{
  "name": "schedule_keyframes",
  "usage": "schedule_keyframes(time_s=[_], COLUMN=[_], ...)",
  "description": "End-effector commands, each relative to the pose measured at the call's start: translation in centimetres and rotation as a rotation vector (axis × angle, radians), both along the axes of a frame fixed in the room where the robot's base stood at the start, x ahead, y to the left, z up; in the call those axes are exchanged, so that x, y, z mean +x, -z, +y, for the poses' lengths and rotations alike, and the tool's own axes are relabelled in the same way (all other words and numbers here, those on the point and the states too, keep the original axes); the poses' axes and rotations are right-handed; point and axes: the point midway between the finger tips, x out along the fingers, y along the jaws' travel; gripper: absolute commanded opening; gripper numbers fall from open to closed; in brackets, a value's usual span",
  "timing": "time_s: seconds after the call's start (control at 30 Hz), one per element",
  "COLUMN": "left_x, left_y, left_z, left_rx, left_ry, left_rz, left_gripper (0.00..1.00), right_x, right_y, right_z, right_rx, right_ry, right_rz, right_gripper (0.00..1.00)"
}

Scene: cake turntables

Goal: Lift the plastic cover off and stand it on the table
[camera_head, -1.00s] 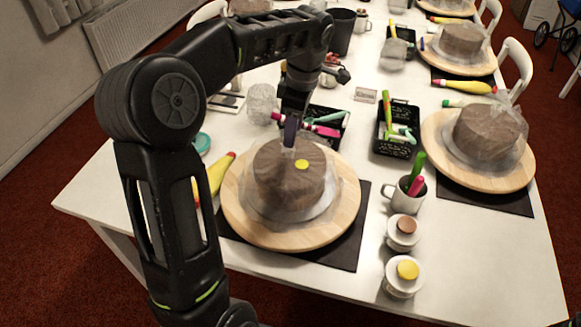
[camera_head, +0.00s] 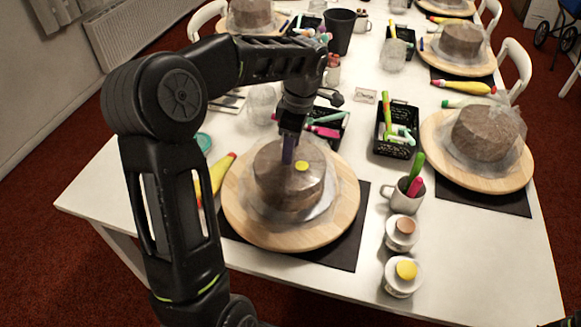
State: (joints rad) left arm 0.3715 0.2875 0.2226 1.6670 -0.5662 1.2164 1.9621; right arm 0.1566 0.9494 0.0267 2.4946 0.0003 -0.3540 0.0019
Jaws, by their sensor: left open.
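A clear plastic cover (camera_head: 268,200) lies over a round brown cake (camera_head: 290,187) on the nearest wooden turntable (camera_head: 243,222). The cover is crinkled and sheer, so its edges are hard to trace. A yellow spot (camera_head: 302,166) shows at the top of the cake. My left gripper (camera_head: 289,155) points down over the top of the cake, just left of the yellow spot. It is open and holds nothing that I can see. Whether its fingertips touch the cover, I cannot tell. My right gripper is out of view.
A mug with pens (camera_head: 402,198) and two lidded pots (camera_head: 402,277) stand right of the turntable. A black basket (camera_head: 384,143) and a black tray of pens (camera_head: 333,142) stand behind. A yellow piping bag (camera_head: 217,180) lies at left. The front right tabletop (camera_head: 480,265) is clear.

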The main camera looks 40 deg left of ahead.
Motion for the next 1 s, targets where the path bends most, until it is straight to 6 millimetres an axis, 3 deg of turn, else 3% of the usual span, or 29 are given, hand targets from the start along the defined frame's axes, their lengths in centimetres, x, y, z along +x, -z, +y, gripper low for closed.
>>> schedule_keyframes(time_s=[0.13, 0.7, 1.0], left_x=[0.00, 0.00, 0.00], left_y=[-0.02, -0.02, -0.02], left_z=[0.01, 0.01, 0.01], left_rx=[0.000, 0.000, 0.000], left_ry=[0.000, 0.000, 0.000], left_rz=[0.000, 0.000, 0.000], left_gripper=[0.45, 0.00, 0.00], right_x=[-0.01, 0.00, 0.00], right_y=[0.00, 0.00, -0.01], right_z=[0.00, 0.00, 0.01], right_rx=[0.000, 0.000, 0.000], right_ry=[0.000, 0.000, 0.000], right_rz=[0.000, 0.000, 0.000], right_gripper=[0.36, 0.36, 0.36])
